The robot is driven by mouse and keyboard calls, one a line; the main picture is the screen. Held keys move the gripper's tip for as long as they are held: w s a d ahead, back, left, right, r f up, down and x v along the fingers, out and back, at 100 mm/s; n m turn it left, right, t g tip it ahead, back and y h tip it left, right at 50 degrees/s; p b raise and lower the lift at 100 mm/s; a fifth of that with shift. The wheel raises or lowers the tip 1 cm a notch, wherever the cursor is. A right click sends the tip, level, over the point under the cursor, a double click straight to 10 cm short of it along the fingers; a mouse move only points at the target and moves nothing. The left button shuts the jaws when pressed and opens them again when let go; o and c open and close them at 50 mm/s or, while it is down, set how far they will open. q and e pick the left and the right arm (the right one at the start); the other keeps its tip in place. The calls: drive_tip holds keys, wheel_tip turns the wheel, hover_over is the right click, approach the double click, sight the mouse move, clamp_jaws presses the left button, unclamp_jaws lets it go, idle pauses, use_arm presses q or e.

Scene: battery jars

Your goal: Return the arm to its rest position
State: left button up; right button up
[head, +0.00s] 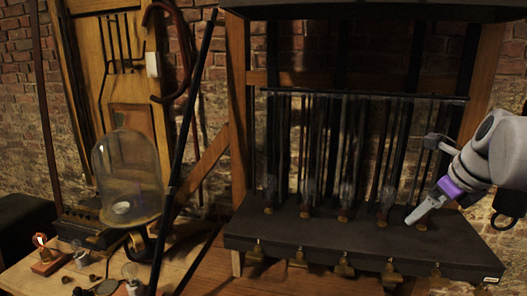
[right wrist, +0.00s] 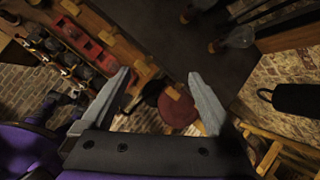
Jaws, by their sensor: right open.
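My right gripper (head: 412,219) comes in from the right side of the head view, its grey fingers pointing down and left in front of the dark jar rack (head: 350,243). From this angle I cannot tell whether it touches the rack. In the right wrist view its two fingers (right wrist: 163,84) are spread wide with nothing held between them. The row of tall glass jars (head: 345,150) stands upright on the rack, to the left of the gripper and behind it. My left gripper is not in view.
Brass fittings (head: 343,267) line the rack's front edge. A glass dome (head: 128,175) and small apparatus stand on the wooden table at the left. A dark slanted rod (head: 183,140) rises there. A round red surface (right wrist: 178,110) shows below the gripper in the right wrist view.

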drive_tip(key=s+a+f+n, duration=0.2)
drive_tip(key=a+f+n, duration=0.9)
drive_tip(key=f+n, duration=0.3)
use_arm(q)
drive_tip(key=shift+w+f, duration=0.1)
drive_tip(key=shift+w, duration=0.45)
use_arm(e)
drive_tip(key=s+a+f+n, duration=0.4)
drive_tip(key=s+f+n, duration=0.3)
drive_tip(key=f+n, duration=0.2)
drive_tip(key=s+a+f+n, duration=0.5)
drive_tip(key=s+f+n, duration=0.2)
drive_tip(key=f, duration=0.6)
drive_tip(key=shift+s+a+f+n+g, duration=0.3)
drive_tip(key=shift+s+f+n, duration=0.1)
drive_tip(key=shift+n, duration=0.6)
drive_tip(key=shift+o, duration=0.2)
drive_tip(key=shift+w+d, duration=0.1)
